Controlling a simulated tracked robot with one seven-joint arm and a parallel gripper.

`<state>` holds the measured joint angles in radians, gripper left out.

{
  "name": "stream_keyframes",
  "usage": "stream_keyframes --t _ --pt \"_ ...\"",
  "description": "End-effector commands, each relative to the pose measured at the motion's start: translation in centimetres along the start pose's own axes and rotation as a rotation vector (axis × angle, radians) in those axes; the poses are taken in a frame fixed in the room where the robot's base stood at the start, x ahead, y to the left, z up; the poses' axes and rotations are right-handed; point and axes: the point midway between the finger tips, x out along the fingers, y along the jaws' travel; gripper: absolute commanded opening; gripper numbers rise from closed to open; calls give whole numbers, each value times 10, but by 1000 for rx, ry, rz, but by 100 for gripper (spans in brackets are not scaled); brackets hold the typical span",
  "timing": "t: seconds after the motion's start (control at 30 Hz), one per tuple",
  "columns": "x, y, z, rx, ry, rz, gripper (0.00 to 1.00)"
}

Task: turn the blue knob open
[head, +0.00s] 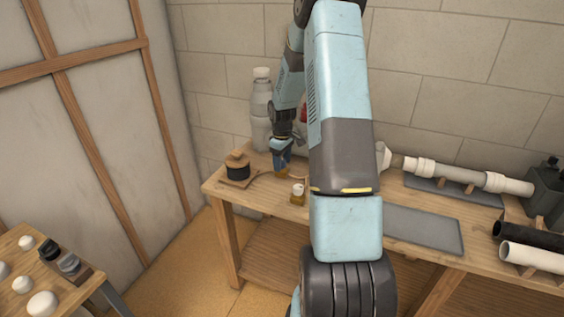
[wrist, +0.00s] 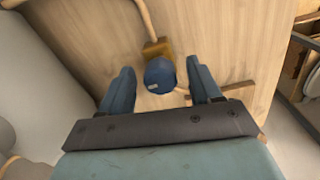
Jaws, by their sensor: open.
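The blue knob (wrist: 160,75) is round with a small pale mark. In the wrist view it sits in front of a brass body (wrist: 157,48), with a tan pipe leading away from it. My gripper (wrist: 159,66) is open, with one blue finger on each side of the knob. A gap shows between the knob and each finger, so I see no contact. In the head view my gripper (head: 282,160) points down over the left part of the workbench (head: 262,202). There I cannot make out the knob apart from the blue fingers.
A black and tan round item (head: 238,168) stands left of my gripper. A small brass fitting with a pale top (head: 297,193) stands in front. A grey-white bottle (head: 261,105) is behind, near the wall. Pipes (head: 465,176) and a bare grey mat (head: 422,228) lie right.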

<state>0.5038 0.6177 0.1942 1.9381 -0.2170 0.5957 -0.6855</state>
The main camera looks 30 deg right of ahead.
Motion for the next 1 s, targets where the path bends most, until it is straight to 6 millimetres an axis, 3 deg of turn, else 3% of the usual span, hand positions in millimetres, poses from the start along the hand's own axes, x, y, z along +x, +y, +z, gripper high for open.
stream_keyframes --t 0.2,0.37,0.8,1.0 --pt "-2 0 0 0 1 0 63" --pt "-16 0 -1 1 2 2 63" --pt "-100 0 0 0 1 3 63" --pt "-126 0 0 1 1 1 63"
